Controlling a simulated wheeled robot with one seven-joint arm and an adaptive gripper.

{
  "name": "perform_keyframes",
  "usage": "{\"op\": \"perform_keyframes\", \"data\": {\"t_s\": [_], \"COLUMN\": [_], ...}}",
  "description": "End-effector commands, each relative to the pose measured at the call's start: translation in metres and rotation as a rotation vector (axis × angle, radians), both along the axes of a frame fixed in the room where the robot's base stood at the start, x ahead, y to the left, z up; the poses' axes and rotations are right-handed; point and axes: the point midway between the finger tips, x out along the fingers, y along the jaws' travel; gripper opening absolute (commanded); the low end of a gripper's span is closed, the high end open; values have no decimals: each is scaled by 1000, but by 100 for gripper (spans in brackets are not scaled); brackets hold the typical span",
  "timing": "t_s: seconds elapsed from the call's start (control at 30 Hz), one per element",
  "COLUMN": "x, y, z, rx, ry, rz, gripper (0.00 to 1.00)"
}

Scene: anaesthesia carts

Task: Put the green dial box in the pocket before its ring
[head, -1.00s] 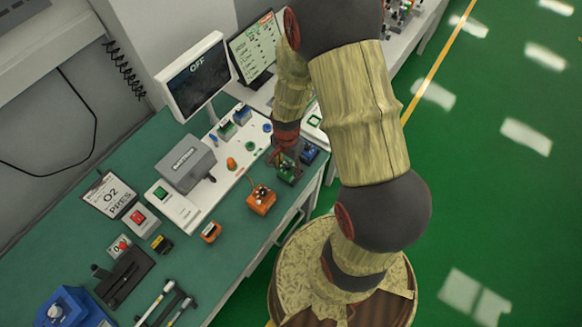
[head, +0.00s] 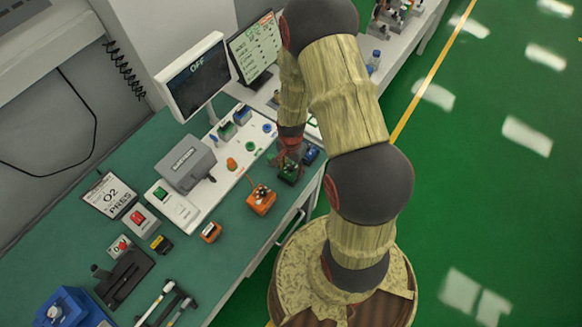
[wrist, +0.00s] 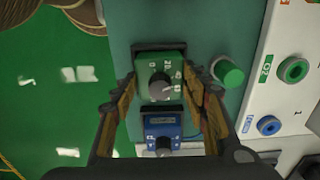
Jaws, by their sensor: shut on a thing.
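The green dial box (head: 289,171) is near the right edge of the green bench in the head view. In the wrist view the green dial box (wrist: 160,66) has a black dial and a white scale facing me. My gripper (head: 284,161) is shut on it, with one finger along each side, as the wrist view shows of the gripper (wrist: 160,84). The green ring (wrist: 292,69) is on the white panel at the right of the wrist view. Whether the box touches the bench is unclear.
A blue dial box (wrist: 162,124) stands close beside the green one. A green knob (wrist: 228,73) is right of my gripper. An orange dial box (head: 261,201) stands on the bench. The blue ring (wrist: 268,125) is on the panel. The monitor (head: 192,76) stands behind.

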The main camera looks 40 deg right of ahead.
Motion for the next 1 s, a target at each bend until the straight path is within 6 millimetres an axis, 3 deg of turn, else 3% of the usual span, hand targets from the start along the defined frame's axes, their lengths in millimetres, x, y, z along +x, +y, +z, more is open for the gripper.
{"op": "perform_keyframes", "data": {"t_s": [0.07, 0.1, 0.4, 0.77, 1.0], "x": [1, 0, 0, 0, 2], "y": [0, 0, 0, 0, -1], "z": [-3, -4, -2, 0, 33], "rx": [-1, 0, 0, 0, -1], "ry": [-1, 0, 0, 0, -5], "rz": [0, 0, 0, 0, 0], "gripper": [0, 45, 62, 63, 63]}}
